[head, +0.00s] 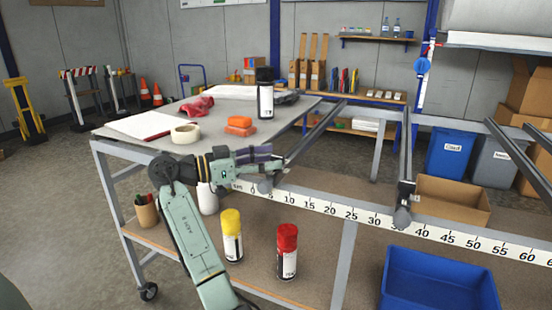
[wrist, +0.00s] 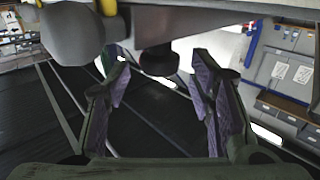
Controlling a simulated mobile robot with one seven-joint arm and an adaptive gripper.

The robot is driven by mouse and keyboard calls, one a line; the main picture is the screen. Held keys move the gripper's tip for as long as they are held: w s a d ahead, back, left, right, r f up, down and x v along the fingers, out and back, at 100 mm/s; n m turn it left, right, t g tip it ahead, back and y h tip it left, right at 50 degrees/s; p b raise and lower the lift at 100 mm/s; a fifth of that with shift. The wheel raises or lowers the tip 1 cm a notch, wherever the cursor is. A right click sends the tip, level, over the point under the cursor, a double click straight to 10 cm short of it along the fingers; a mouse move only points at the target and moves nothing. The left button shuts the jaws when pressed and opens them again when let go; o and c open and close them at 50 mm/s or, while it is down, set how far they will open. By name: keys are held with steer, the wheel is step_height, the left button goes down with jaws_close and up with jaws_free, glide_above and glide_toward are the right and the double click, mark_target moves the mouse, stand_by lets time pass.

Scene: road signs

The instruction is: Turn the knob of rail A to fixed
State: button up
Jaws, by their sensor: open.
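The left grey rail (head: 315,132) runs from the back frame to the front ruler bar (head: 345,215), near its low numbers. A grey rounded knob (head: 265,186) sits at its front end. A second rail (head: 405,150) with a similar knob (head: 402,217) stands further right. I cannot read which rail is A, nor any knob setting. My gripper (head: 270,158) is just above and behind the left knob. In the wrist view my gripper (wrist: 160,78) is open, its purple pads apart, with a dark round piece (wrist: 158,60) between and beyond them. No contact is visible.
A worktable (head: 130,134) with tape, orange blocks and a black spray can (head: 265,98) lies behind my arm. Yellow (head: 231,238) and red (head: 287,252) spray cans and a blue crate (head: 440,283) are below the bar. A third rail (head: 520,155) is at right.

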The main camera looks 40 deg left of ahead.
steer(key=v, duration=0.9)
steer(key=shift+s+a, duration=0.1)
steer(key=shift+s, duration=0.05)
